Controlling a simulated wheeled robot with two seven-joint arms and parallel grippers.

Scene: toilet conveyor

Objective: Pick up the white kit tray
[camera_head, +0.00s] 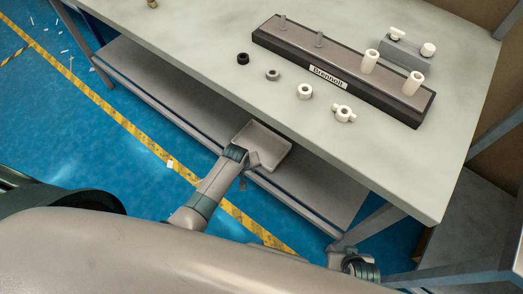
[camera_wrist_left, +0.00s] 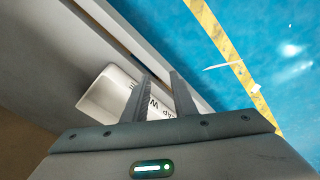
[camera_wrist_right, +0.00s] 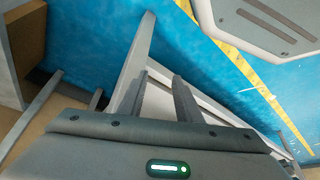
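The white kit tray (camera_head: 264,143) is a shallow, rounded rectangular tray. In the head view it shows beyond the table's front edge, over the lower shelf; I cannot tell whether it rests on the shelf. In the left wrist view the tray (camera_wrist_left: 108,94) lies at and behind the fingers, with dark lettering on its near side. My left gripper (camera_wrist_left: 161,80) is at the tray's near side, fingers apart, with part of the tray showing between them. Contact is unclear. My right gripper (camera_wrist_right: 162,80) is open and empty, low near the table's right leg.
The table (camera_head: 190,50) carries a dark labelled fixture (camera_head: 340,62) with pegs and white sleeves, several loose rings and nuts, and a small grey block (camera_head: 400,52) with white parts. The lower shelf (camera_head: 190,95) runs below. The blue floor (camera_head: 60,130) has a yellow line.

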